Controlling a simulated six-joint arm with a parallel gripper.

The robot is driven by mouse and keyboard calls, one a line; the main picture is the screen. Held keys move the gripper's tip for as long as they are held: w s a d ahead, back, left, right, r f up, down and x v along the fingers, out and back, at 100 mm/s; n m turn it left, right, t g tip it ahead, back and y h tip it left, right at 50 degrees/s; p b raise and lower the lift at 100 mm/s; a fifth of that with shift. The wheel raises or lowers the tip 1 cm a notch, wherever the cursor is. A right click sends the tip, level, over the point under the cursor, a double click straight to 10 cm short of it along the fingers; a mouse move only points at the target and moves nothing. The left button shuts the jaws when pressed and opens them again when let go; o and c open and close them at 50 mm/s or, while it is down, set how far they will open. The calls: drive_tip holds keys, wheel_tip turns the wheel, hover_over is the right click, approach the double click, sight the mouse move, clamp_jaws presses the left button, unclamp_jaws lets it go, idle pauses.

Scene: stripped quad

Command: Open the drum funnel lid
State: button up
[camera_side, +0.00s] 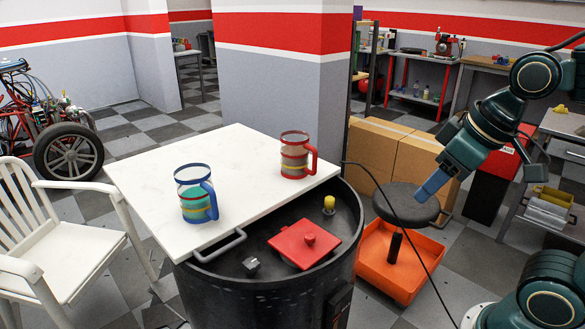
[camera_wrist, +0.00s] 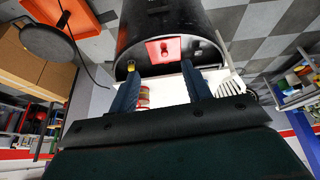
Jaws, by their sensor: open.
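A red square lid (camera_side: 304,244) with a round red knob lies on the sunken black top of the drum (camera_side: 350,220). It looks shut, though its hinge cannot be made out. The wrist view also shows the red lid (camera_wrist: 163,49) on the drum (camera_wrist: 160,18), beyond my fingertips. My gripper (camera_side: 430,188) is to the right of the drum in the side view, above the round stool, and apart from the lid. In the wrist view my gripper (camera_wrist: 160,69) has its two fingers wide apart, with nothing held between them.
A white board (camera_side: 140,185) with a handle overlaps the drum's left and rear, carrying a blue mug (camera_side: 197,194) and a red mug (camera_side: 296,156). A yellow-capped fitting (camera_side: 329,203) and a grey fitting (camera_side: 251,266) flank the lid. A dark stool (camera_side: 405,202) stands right of the drum.

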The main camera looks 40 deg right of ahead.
drive_tip(key=w+n+g, duration=0.1)
drive_tip(key=w+n, duration=0.1)
drive_tip(key=w, duration=0.6)
drive_tip(key=n+g, duration=0.4)
hover_over(310, 235)
wheel_tip(310, 235, down, 13)
drive_tip(key=shift+r, duration=0.2)
drive_tip(key=shift+f, duration=0.1)
wheel_tip(310, 235, down, 14)
drive_tip(key=shift+r, duration=0.2)
clamp_jaws()
